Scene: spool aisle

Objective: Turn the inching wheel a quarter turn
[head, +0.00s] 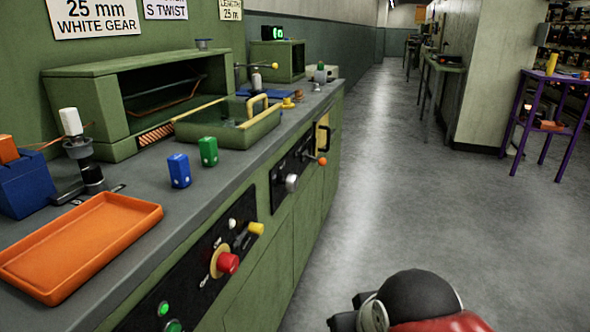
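I cannot tell for sure which part is the inching wheel. On the black front panels of the green bench there is a round silver knob (291,182), and an orange-tipped lever (321,160) beside a yellow handle (324,138). Nearer is a red knob (228,263) on a yellow collar, with a small yellow-ended switch (256,228) above it. My gripper is not in view. Only a black and red part of my arm shows at the bottom right, apart from the bench.
On the grey bench top are an orange tray (85,243), a blue block (179,170), a green block (208,151) and a green bin (230,122) with yellow handles. A purple stand (545,100) is at the far right. The grey aisle floor (400,190) is clear.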

